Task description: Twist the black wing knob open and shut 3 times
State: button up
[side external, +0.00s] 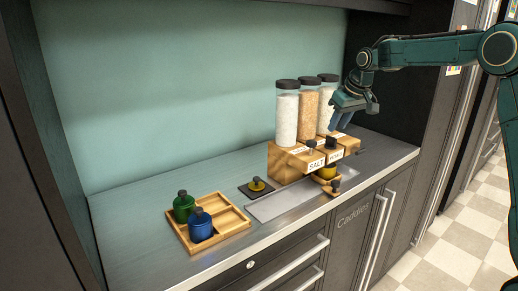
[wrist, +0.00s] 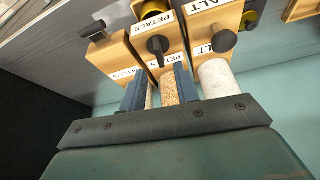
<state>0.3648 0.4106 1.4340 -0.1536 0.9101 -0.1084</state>
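The black wing knob (wrist: 157,45) sits on the front of the middle wooden dispenser in the wrist view, beside a PETALS label. A black knob (side external: 331,142) shows on the dispenser front in the side view; its wing shape is too small to make out there. My gripper (side external: 341,122) hangs above and in front of the dispensers, apart from the knob. In the wrist view its two blue fingers (wrist: 160,70) are spread with a gap between them and hold nothing. The knob lies beyond the fingertips, roughly in line with the gap.
Neighbouring knobs, a round grey one (wrist: 222,41) and another dark one (wrist: 97,30), stand close on either side. Clear canisters (side external: 287,112) rise behind. A wooden tray (side external: 233,222) with a green jar (side external: 184,207) and a blue jar (side external: 200,226) lies left.

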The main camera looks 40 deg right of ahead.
aim_at(331, 137)
jog(key=shift+x, duration=2.55)
grip_shut()
